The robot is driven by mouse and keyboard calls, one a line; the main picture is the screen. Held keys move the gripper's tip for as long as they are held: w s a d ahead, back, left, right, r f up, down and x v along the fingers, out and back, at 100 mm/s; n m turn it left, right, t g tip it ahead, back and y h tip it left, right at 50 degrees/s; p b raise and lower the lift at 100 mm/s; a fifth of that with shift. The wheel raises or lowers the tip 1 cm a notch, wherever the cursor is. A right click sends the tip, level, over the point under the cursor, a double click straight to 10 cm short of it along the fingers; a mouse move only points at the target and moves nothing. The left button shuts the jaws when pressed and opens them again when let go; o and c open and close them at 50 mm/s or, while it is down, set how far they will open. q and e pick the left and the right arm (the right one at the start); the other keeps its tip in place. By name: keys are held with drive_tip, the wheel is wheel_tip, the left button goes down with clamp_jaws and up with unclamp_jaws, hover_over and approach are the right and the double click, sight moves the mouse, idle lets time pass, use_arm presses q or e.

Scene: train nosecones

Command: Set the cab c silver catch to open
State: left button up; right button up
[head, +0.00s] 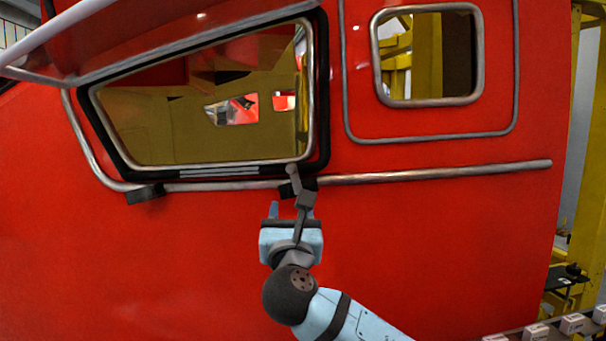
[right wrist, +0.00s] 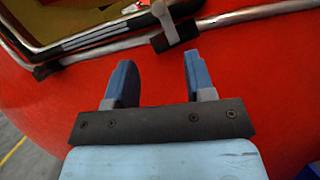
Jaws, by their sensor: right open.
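The silver catch (head: 294,180) sits on the silver rail below the lower right corner of the cab window. It also shows in the right wrist view (right wrist: 165,22) as a short grey lever on a dark block, leaning slightly left at its upper end. My right gripper (head: 290,211) is just below the catch, in front of the red cab side. In the right wrist view the blue fingers of the gripper (right wrist: 158,63) are apart with nothing between them, and the catch lies beyond their tips. My left gripper is not in view.
The black-rimmed window (head: 318,120) is above, with a silver-edged red panel (head: 175,55) jutting out at upper left. A silver rail (head: 430,175) runs along the cab. A dark block (head: 146,193) sits at its left. Yellow framework (head: 585,110) stands at right.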

sight(292, 171)
drive_tip(key=p+x, duration=0.1)
drive_tip(key=x, duration=0.3)
drive_tip(key=p+x, duration=0.1)
drive_tip(key=x, duration=0.3)
drive_tip(key=p+x, duration=0.1)
drive_tip(key=x, duration=0.3)
drive_tip(key=shift+r+p, duration=0.4)
drive_tip(key=shift+r, duration=0.05)
drive_tip(key=shift+w+r, duration=0.2)
drive_tip(key=shift+w, duration=0.5)
drive_tip(key=shift+c, duration=0.2)
drive_tip(key=c, duration=0.7)
drive_tip(key=shift+c, duration=0.5)
